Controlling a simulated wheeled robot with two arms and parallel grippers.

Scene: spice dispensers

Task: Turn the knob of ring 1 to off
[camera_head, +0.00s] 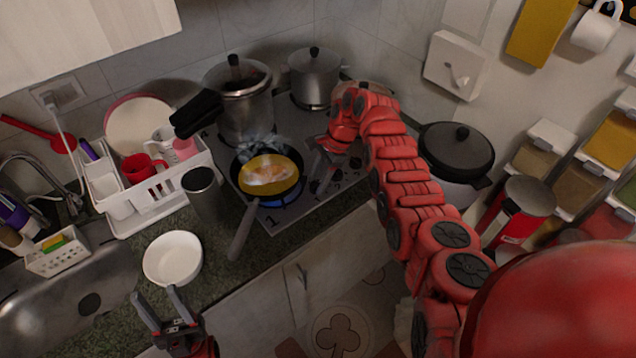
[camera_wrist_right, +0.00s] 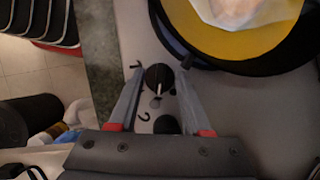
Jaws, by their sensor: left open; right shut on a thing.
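The stove (camera_head: 290,222) has a lit front burner with a blue flame (camera_head: 285,200) under a pan (camera_head: 268,175), and a numeral 1 beside it. My right gripper (camera_head: 318,178) reaches down to the knobs on the right of the stovetop. In the right wrist view its fingers (camera_wrist_right: 160,76) are on both sides of a dark round knob (camera_wrist_right: 157,74) with a light pointer line, shut on it. A second dark knob (camera_wrist_right: 166,124) lies nearer the palm. The marks beside the knobs are hard to read. My left gripper (camera_head: 156,298) is open and empty near the counter's front edge.
Smoke rises from the yellow food in the pan, whose handle (camera_head: 242,232) points to the front. Two pots (camera_head: 245,105) (camera_head: 314,75) stand behind. A white bowl (camera_head: 172,258), a grey cup (camera_head: 203,192) and a dish rack (camera_head: 160,205) are on the left.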

